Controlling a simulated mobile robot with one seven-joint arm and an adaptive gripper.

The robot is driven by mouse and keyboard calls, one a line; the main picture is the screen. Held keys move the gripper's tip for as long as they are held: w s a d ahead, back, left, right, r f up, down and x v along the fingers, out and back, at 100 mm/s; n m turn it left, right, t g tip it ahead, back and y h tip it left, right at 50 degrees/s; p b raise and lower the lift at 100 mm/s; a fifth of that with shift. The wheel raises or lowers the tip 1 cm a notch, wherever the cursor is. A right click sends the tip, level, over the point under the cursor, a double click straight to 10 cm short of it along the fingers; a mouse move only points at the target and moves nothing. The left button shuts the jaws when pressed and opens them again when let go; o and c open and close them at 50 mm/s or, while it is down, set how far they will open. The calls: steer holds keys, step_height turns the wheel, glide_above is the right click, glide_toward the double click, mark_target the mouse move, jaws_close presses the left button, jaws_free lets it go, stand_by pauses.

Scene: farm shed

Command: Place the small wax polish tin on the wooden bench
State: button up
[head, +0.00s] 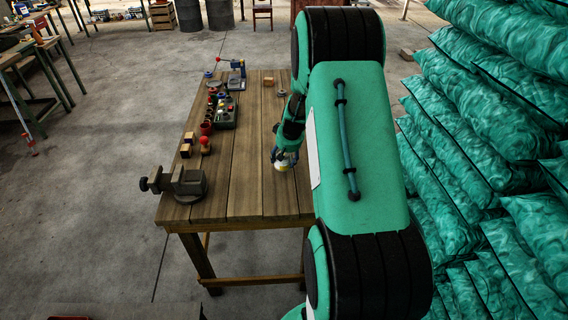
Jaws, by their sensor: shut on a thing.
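The wooden bench (242,195) stands in the middle of the head view, its planked top partly covered by my green arm. My gripper (283,160) is over the right part of the bench top, largely hidden behind my arm. It is shut on a small pale yellowish-white thing (283,165), which appears to be the wax polish tin. I cannot tell whether the tin touches the bench top or is held just above it.
A vise (186,184) sits at the bench's near left corner. Wooden blocks (186,150), a red-topped piece (205,145), a tray of small items (223,111) and a blue press (237,76) line the left side. Stacked green sacks (490,120) rise close on the right.

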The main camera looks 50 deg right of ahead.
steer(key=shift+f+b, duration=0.3)
steer(key=shift+f, duration=1.45)
steer(key=shift+f, duration=0.1)
steer(key=o, duration=1.4)
steer(key=shift+o, duration=0.2)
steer(key=p+v, duration=0.1)
steer(key=v, duration=1.1)
